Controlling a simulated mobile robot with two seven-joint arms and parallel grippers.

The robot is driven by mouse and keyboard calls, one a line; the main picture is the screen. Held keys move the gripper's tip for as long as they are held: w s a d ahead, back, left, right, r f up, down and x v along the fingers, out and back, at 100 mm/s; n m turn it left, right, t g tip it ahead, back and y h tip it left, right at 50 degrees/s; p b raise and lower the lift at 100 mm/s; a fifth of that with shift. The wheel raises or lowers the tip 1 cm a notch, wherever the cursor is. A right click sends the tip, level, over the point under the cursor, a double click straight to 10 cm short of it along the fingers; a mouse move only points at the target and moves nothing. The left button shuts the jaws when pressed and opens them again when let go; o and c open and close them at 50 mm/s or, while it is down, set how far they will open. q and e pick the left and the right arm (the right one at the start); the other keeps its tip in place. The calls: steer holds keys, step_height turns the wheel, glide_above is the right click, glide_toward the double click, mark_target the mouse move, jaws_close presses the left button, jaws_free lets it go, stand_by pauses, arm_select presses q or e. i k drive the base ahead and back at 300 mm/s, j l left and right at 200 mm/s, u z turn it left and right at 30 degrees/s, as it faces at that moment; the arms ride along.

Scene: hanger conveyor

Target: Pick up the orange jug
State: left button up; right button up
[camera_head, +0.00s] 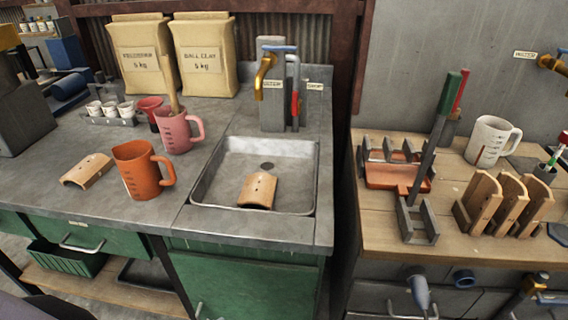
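The orange jug (140,172) stands upright on the grey counter, left of the sink. Its handle points right and measuring marks show on its left side. A pink jug (176,132) with a wooden stick in it stands just behind it to the right. Neither of my grippers shows in the head view, so nothing is seen touching the orange jug.
A curved tan tile (88,171) lies left of the jug. The sink (215,168) to the right holds another tile (258,190). Small white cups (110,112) and clay bags (145,58) stand behind. The counter's front edge (130,226) is clear.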

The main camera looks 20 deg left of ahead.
mark_target(136, 161)
steer(key=u, duration=1.55)
steer(key=i+j+z, duration=0.15)
steer(key=j, duration=0.4)
steer(key=i+j+z, duration=0.15)
steer(key=j, duration=0.4)
steer(key=j+z, duration=0.15)
steer(key=j, duration=0.4)
